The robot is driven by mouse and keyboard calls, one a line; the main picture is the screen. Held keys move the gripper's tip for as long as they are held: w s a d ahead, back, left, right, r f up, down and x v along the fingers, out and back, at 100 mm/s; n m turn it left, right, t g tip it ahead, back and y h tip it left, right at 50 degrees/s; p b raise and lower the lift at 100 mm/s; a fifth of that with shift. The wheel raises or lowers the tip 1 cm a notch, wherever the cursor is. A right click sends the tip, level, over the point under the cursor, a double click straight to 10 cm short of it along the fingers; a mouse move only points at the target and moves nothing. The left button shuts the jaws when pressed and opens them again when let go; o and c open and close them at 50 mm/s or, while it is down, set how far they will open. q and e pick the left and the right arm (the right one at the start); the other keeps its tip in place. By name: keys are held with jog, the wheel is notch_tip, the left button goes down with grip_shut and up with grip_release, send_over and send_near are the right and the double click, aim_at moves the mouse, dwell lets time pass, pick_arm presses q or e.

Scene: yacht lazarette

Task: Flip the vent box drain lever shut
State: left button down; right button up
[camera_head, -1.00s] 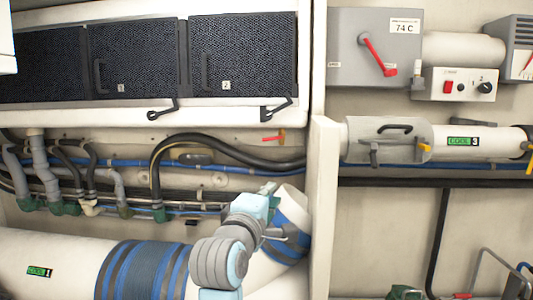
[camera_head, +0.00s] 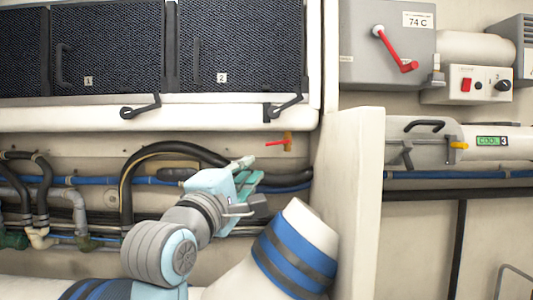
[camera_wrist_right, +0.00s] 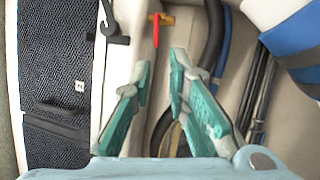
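The drain lever is a small red handle (camera_head: 275,143) on a brass valve body (camera_head: 288,142), on the wall below the vent box (camera_head: 190,108). In the head view the handle points left, roughly level. My right gripper (camera_head: 250,170) is below and left of it, apart from it. In the right wrist view my right gripper (camera_wrist_right: 161,62) is open and empty, its two green fingers spread. The red handle (camera_wrist_right: 156,30) shows just beyond the fingertips, with the brass body (camera_wrist_right: 162,18) at its far end. My left gripper is not in view.
Black hoses (camera_head: 185,148) and blue lines run along the wall behind and below my right gripper. A large white duct with blue bands (camera_head: 285,255) stands close below it. A pale partition (camera_head: 355,190) rises to the right. Black latches (camera_head: 283,107) hang on the vent box above.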

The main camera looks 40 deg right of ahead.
aim_at(274, 143)
jog(key=p+x, duration=0.8)
jog(key=x, duration=0.1)
jog(key=p+x, duration=0.3)
jog(key=x, duration=0.2)
jog(key=shift+s+d+r+p, duration=0.2)
jog(key=shift+r+p, duration=0.05)
jog(key=shift+p, duration=0.15)
jog(key=shift+a+r, duration=0.1)
jog(key=shift+c, duration=0.5)
grip_shut()
